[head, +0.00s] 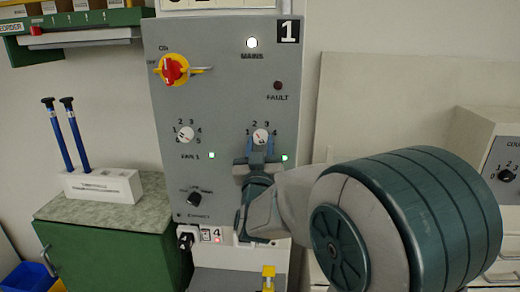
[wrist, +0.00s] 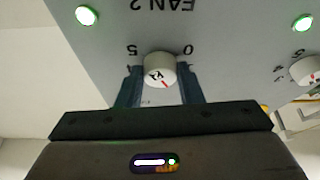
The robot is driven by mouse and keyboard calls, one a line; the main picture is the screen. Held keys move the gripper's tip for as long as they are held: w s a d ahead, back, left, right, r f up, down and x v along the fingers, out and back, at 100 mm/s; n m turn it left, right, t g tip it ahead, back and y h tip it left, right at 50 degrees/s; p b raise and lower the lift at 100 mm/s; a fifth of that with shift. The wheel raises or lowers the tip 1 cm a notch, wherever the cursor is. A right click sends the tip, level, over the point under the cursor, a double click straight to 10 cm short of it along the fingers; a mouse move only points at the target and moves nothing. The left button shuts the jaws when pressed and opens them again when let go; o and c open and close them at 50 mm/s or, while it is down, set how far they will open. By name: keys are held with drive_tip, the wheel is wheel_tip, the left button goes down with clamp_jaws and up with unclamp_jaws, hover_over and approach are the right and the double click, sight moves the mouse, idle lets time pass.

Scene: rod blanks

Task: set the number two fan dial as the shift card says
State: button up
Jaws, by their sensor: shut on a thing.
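The number two fan dial (head: 261,135) is a white round knob on the grey panel, ringed by numerals. In the wrist view the same dial (wrist: 160,70) shows upside down under the label FAN 2, with 5 and 0 on either side. A white card (head: 218,4) at the top edge is cut off and unreadable.
The fan 1 dial (head: 186,134) sits left of my gripper, with the red and yellow main switch (head: 174,69) above. The black knob (head: 194,199) is lower left. Lit green lamps (head: 212,155) flank my gripper. A green cabinet (head: 110,245) stands left.

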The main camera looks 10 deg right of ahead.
drive_tip(key=n+y+b, duration=0.1)
drive_tip(key=n, duration=0.1)
drive_tip(key=n+y+b, duration=0.1)
drive_tip(key=n, duration=0.1)
drive_tip(key=n+y+b, duration=0.1)
drive_tip(key=n, duration=0.1)
drive_tip(key=shift+s+d+f, duration=0.1)
drive_tip(key=shift+d, duration=0.15)
drive_tip(key=shift+r+n+g+y+b, duration=0.15)
drive_tip(key=shift+n+y+b, duration=0.6)
drive_tip(key=shift+n, duration=0.65)
drive_tip(key=shift+r+n+g+y+b, duration=0.15)
drive_tip(key=shift+n+y+b, duration=0.3)
drive_tip(key=shift+n+b, duration=0.75)
drive_tip(key=shift+n, duration=0.4)
drive_tip(key=o, duration=1)
drive_tip(key=shift+c, duration=0.2)
